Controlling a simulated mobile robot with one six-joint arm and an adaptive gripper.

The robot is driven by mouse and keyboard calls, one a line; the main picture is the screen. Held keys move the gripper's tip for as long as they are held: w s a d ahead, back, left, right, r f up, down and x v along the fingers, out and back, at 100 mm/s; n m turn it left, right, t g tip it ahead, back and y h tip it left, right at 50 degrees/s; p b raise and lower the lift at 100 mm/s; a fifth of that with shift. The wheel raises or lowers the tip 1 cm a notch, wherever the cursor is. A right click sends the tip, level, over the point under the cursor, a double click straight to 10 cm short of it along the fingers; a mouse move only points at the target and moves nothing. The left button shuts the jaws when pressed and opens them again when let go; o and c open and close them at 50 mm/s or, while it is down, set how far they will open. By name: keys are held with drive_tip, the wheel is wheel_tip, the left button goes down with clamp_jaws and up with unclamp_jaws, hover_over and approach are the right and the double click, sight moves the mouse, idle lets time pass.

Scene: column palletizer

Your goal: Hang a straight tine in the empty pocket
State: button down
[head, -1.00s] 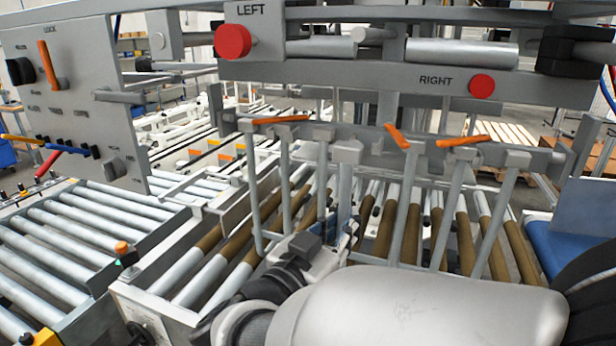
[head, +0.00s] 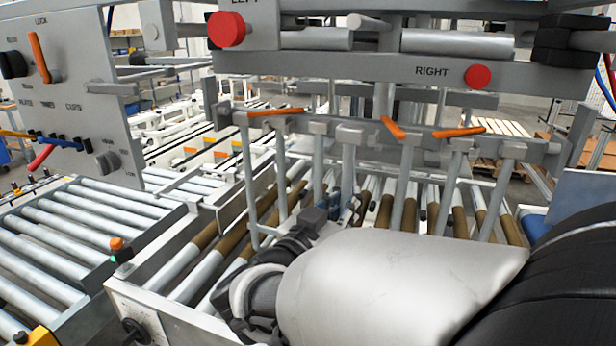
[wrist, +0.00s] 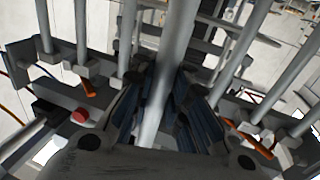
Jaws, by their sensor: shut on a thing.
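My gripper (head: 346,212) is shut on a straight grey tine (head: 349,170) and holds it upright by its lower part. The tine has a block-shaped head, which overlaps the grey rack bar (head: 430,134) in the head view. I cannot tell whether the head sits in a pocket. In the wrist view the tine (wrist: 176,50) runs between the dark jaws (wrist: 165,105). Several other tines hang along the bar on both sides, such as one to the right (head: 404,180). The far-left tine (head: 249,180) has a foot turned sideways. The empty pocket is not clearly visible.
Orange levers (head: 275,112) lie along the bar. Above it is a beam with red LEFT (head: 226,29) and RIGHT (head: 477,76) buttons. A control panel (head: 70,90) stands at the left. Roller conveyors (head: 80,235) lie below and left. Neighbouring tines leave little side room.

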drive_tip(key=w+d+f+b, duration=0.1)
drive_tip(key=w+d, duration=0.1)
drive_tip(key=w, duration=0.3)
drive_tip(key=w+d+f+b, duration=0.1)
drive_tip(key=w+d+b, duration=0.1)
drive_tip(key=w, duration=0.4)
drive_tip(key=shift+w+d+f, duration=0.2)
drive_tip(key=shift+d+f, duration=0.1)
drive_tip(key=shift+d, duration=0.05)
idle(1.7)
drive_tip(key=shift+f, duration=0.1)
idle(0.7)
drive_tip(key=c, duration=1.5)
unclamp_jaws()
drive_tip(key=shift+f, duration=0.1)
drive_tip(key=shift+o, duration=0.2)
drive_tip(key=shift+s+f, duration=0.1)
